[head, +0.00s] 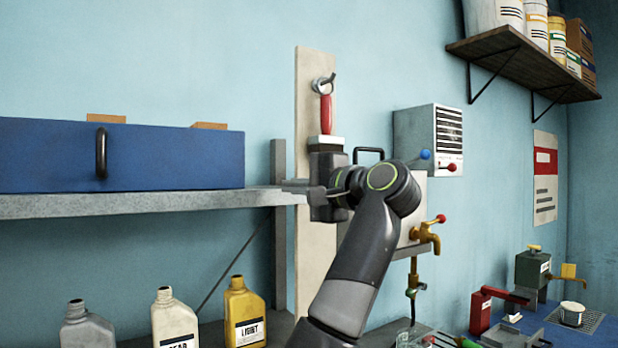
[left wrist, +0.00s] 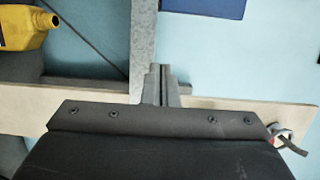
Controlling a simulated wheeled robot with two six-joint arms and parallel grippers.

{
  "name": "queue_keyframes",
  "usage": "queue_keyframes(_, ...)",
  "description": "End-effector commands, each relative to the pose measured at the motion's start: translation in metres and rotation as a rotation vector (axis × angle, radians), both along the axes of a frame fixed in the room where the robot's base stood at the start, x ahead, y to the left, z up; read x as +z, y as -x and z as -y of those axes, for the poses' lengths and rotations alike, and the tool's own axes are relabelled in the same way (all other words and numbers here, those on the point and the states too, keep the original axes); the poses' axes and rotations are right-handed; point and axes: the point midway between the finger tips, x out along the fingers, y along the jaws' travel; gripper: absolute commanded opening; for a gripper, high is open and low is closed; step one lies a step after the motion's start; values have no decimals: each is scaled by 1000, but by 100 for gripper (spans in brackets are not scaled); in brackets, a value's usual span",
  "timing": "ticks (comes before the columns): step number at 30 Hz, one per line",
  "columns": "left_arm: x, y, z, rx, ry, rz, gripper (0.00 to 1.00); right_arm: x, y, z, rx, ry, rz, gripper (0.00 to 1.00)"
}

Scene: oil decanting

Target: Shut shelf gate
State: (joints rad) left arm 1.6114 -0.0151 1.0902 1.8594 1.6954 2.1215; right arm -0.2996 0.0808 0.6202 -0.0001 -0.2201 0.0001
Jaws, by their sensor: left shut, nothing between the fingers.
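The shelf gate appears to be the long blue panel (head: 50,160) with a black upright handle (head: 101,153). It stands upright along the grey shelf (head: 150,206) at the left of the head view. A blue corner (left wrist: 205,7) shows at the top of the left wrist view. My left gripper (head: 290,187) is shut and empty, pointing left at the shelf's right end, apart from the blue panel. In the left wrist view its closed fingers (left wrist: 161,82) lie close to the grey shelf edge (left wrist: 143,40); I cannot tell if they touch. My right gripper is not in view.
A pale board (head: 309,75) with a hanging red-handled tool (head: 326,112) is behind my left gripper. Bottles, including a yellow one (head: 244,312), stand below the shelf. A brass tap (head: 427,238) and a grey wall box (head: 418,135) are to the right.

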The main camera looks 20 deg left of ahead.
Motion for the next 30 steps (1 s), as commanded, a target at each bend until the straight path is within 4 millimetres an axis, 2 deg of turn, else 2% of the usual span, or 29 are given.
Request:
queue_keyframes(1, 5, -5, -12, 3, 0, -1, 0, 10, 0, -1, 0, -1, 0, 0)
queue_keyframes(5, 5, -18, -38, 4, 0, -2, 0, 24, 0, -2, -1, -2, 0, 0)
queue_keyframes(18, 1, 10, -58, -1, 0, 1, 0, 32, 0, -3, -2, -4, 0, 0)
queue_keyframes(30, 0, 14, -61, -1, -1, 0, 0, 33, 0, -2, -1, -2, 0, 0)
